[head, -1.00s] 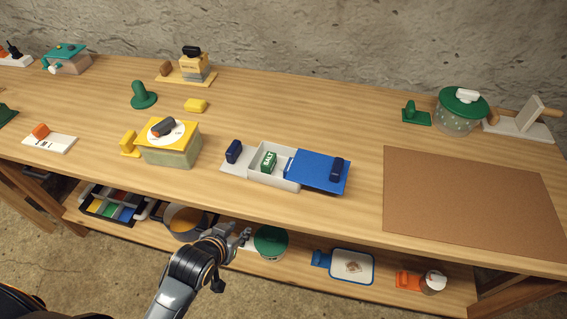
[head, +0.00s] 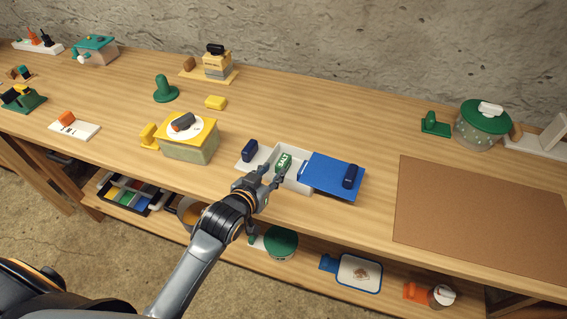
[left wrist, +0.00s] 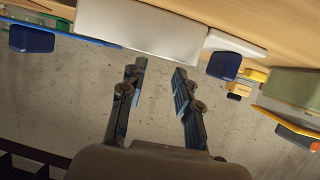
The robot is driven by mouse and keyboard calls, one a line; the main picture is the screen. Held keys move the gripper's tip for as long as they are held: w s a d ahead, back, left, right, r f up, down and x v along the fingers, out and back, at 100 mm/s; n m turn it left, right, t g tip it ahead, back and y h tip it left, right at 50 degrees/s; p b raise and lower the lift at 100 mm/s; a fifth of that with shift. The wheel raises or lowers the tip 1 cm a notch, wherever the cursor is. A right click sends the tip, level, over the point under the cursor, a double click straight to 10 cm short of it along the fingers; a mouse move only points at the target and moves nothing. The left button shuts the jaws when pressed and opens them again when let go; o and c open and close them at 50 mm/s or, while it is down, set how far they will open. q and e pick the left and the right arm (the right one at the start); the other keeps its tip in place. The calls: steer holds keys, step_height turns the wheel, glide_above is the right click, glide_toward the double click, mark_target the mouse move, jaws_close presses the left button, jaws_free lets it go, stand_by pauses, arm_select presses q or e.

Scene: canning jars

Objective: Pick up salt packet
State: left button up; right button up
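The salt packet (head: 284,162) is green with white "SALT" lettering. It sits in the open middle part of a white box (head: 298,184) with a blue sliding lid (head: 331,172) drawn to the right. My left gripper (head: 275,175) is at the front edge of the box, just in front of the packet in the head view. In the left wrist view its two fingers (left wrist: 158,92) are spread apart with nothing between them, and the white box front (left wrist: 140,25) lies beyond them. The packet is not visible in that view. My right gripper is not in view.
A yellow-lidded box (head: 188,143) stands left of the white box. A brown mat (head: 480,215) lies to the right. A lower shelf holds a green-lidded pot (head: 281,241) and a blue-rimmed board (head: 358,272). The tabletop behind the box is clear.

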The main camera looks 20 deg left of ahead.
mark_target(284, 160)
arm_select(q)
steer(key=shift+p+x, duration=0.65)
steer(key=shift+x, duration=2.8)
jaws_close()
